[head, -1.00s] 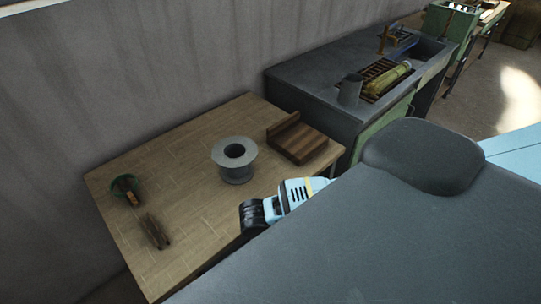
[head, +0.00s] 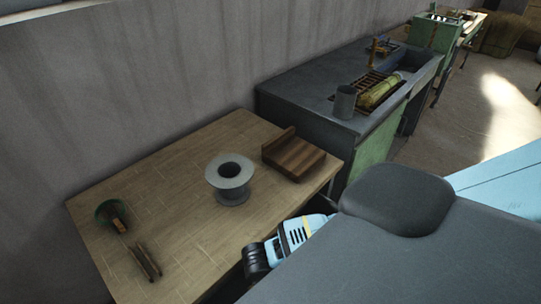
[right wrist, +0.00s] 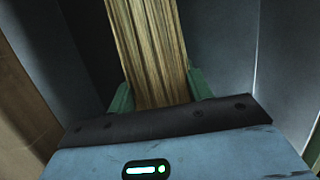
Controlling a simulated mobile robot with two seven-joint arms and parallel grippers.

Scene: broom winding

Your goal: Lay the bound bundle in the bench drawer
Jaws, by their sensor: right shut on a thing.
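A bundle of straw-coloured strands (right wrist: 148,45) fills the middle of the right wrist view. My right gripper (right wrist: 160,92) is shut on it, with a green finger at each side. The bundle runs away from the gripper past the top edge of the picture. No binding shows on the visible part. Neither gripper shows in the head view, and I cannot make out a bench drawer in either view.
Beyond stands a dark sink bench (head: 300,95). Grey-blue panels (right wrist: 225,50) flank the held bundle.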

